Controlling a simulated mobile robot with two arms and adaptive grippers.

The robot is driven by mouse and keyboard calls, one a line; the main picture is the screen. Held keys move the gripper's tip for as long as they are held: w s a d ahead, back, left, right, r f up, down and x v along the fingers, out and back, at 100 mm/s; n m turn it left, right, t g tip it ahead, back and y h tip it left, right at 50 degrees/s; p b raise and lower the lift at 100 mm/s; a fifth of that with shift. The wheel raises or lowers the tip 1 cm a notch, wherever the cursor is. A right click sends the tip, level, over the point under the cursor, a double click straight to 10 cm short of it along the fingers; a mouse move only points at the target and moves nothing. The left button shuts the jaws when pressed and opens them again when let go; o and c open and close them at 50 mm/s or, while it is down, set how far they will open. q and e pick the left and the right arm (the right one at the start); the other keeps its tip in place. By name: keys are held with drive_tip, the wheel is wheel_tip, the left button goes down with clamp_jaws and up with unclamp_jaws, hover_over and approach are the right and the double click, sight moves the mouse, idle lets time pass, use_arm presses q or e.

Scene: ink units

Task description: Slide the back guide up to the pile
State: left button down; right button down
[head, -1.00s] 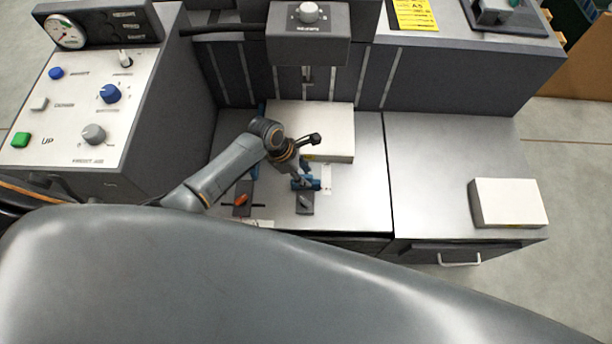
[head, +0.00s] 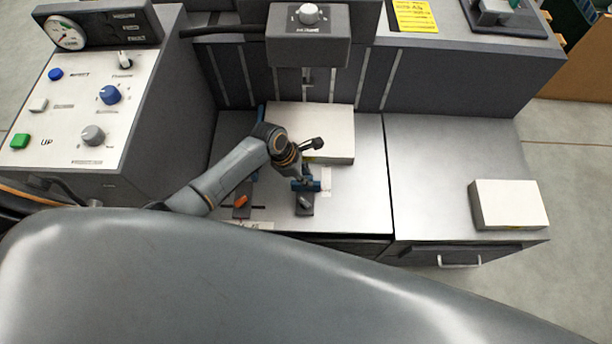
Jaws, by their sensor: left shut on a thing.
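The pile (head: 330,117) is a white stack of paper on the grey metal feed table, below the overhanging head unit. The back guide (head: 313,186) looks like a small blue upright piece on a dark block with a grey knob (head: 304,203), on the near side of the pile. A strip of bare table shows between guide and pile. My left gripper (head: 304,181) reaches down at the guide and is shut on it; its fingertips are small and partly hidden. My arm covers the pile's left front corner. My right gripper is out of view.
A blue side guide (head: 261,113) stands left of the pile, largely behind my arm. An orange lever (head: 241,201) sits on a dark block nearby. Another white stack (head: 508,204) lies on the right-hand table. A control panel (head: 75,110) rises at left.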

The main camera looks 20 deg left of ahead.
use_arm(q)
drive_tip(key=w+p, duration=0.1)
drive_tip(key=w+a+p, duration=0.1)
drive_tip(key=w+p, duration=0.1)
drive_tip(key=w, duration=0.1)
drive_tip(key=shift+a+r, duration=0.15)
drive_tip(key=shift+r, duration=0.1)
drive_tip(key=w, duration=0.1)
drive_tip(key=w+b, duration=0.1)
drive_tip(key=w+a+f, duration=0.1)
drive_tip(key=shift+w+b, duration=0.25)
drive_tip(key=shift+b, duration=0.05)
drive_tip(key=shift+w+a+r, duration=0.1)
drive_tip(key=shift+w+r, duration=0.1)
drive_tip(key=shift+w, duration=0.2)
drive_tip(key=c, duration=1.3)
unclamp_jaws()
drive_tip(key=shift+r, duration=0.2)
drive_tip(key=v, duration=1.1)
drive_tip(key=shift+s+a+r, duration=0.15)
drive_tip(key=shift+a+r, duration=0.1)
drive_tip(key=shift+r, duration=0.05)
